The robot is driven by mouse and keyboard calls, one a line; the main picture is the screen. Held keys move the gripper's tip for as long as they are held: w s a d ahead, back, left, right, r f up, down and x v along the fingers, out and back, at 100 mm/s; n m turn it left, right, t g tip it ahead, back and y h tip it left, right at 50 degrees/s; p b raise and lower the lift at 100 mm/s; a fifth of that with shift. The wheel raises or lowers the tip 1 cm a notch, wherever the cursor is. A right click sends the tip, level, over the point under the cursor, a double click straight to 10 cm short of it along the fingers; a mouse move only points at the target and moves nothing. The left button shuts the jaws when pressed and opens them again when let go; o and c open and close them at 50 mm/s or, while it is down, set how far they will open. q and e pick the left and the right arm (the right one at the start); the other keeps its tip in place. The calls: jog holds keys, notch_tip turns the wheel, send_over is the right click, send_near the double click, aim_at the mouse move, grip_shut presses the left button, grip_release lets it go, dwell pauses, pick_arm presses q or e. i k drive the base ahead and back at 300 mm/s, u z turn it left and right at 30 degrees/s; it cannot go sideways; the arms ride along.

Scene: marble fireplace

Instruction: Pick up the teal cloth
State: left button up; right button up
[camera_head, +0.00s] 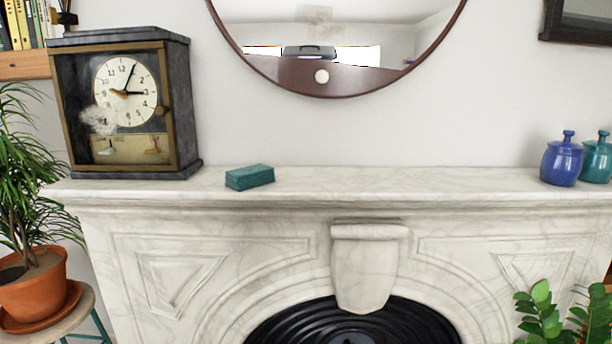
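The teal cloth (250,177) is folded into a small flat block. It lies on the white marble mantelpiece (400,182), left of the middle and close to the front edge, just right of the clock. Nothing touches it and all of it is in plain view from the front. Neither of my grippers shows in the head view.
A dark mantel clock (185,110) stands left of the cloth. A blue jar (562,160) and a teal jar (598,158) stand at the mantel's right end. The mantel between cloth and jars is clear. A round mirror (322,80) hangs above. Potted plants (35,285) flank the fireplace.

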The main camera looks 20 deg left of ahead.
aim_at(242, 178)
jog(key=z, duration=0.05)
jog(key=i, duration=0.85)
jog(key=u, duration=0.2)
